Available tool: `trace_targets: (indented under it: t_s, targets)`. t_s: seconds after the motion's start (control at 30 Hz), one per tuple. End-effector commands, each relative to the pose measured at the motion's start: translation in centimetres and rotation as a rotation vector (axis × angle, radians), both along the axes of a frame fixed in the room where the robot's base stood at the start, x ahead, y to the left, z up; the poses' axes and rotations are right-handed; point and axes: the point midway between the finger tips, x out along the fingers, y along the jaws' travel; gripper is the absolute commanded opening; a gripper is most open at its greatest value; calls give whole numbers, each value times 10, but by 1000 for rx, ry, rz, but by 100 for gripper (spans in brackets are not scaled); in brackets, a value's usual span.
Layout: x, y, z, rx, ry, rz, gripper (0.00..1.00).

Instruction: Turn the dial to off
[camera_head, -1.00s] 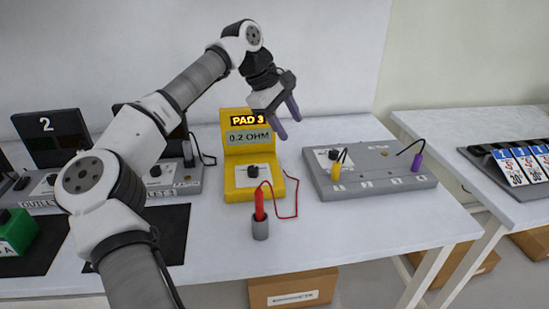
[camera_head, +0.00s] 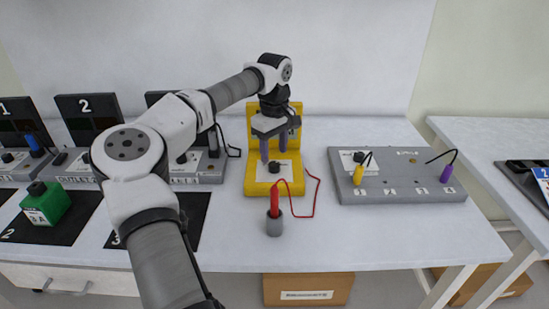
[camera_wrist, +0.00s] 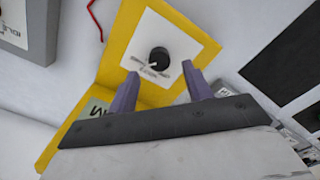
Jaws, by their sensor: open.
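The yellow meter (camera_head: 255,187) stands on the table in the head view, with its upright display part mostly hidden behind my gripper. Its black dial (camera_head: 274,167) sits on a white label plate on the sloped front. In the wrist view the dial (camera_wrist: 159,57) shows between and beyond my fingertips, with small lettering around it too blurred to read. My gripper (camera_head: 274,156) points down over the meter, fingers apart and empty. In the wrist view its purple fingers (camera_wrist: 160,88) straddle the line to the dial without visibly touching it.
A red probe (camera_head: 274,200) stands in a grey holder before the meter, its red wire looping right. A grey box (camera_head: 400,195) with yellow and purple plugs is to the right. Grey outlet units and a green block (camera_head: 47,203) are at left.

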Motion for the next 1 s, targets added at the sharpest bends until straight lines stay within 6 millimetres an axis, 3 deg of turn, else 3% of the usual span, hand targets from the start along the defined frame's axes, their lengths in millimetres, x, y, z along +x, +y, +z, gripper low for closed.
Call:
trace_targets:
  t_s: [0.23, 0.6, 0.93, 1.0]
  targets:
    - [0, 0, -31, -1, 1, -1, 50]
    - [0, -1, -37, -1, -1, -1, 50]
    - [0, -1, -37, -2, -1, -1, 8]
    - [0, -1, -37, -2, -1, 0, 6]
